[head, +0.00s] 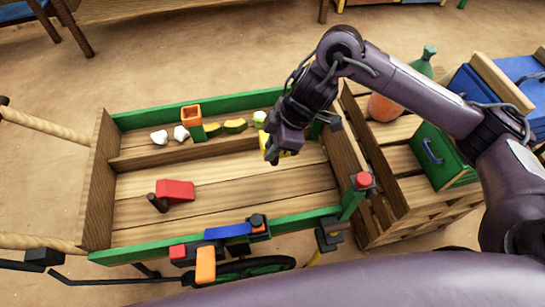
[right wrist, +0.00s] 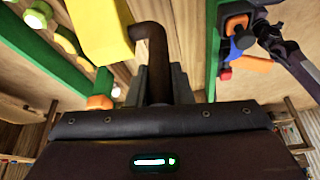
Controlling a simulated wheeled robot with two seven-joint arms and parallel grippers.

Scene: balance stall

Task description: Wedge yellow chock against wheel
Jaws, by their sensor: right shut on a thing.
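My right gripper (head: 272,152) hangs over the right part of the wooden cart bed and is shut. In the right wrist view its jaws (right wrist: 160,88) hold the dark brown bent handle of the yellow chock (right wrist: 100,28). In the head view only a little of the yellow chock (head: 289,153) shows beside the jaws. The wheel (head: 268,264), with a green rim, is below the cart's near side, partly hidden by the side and by coloured blocks. The chock is well apart from the wheel. I cannot make out my left gripper.
A red block with a brown handle (head: 176,190) lies in the cart bed (head: 235,185). Blue (head: 228,230) and orange (head: 205,265) blocks are at the near green rail. Small yellow and white things line the far side. A slatted crate (head: 395,155) stands to the right.

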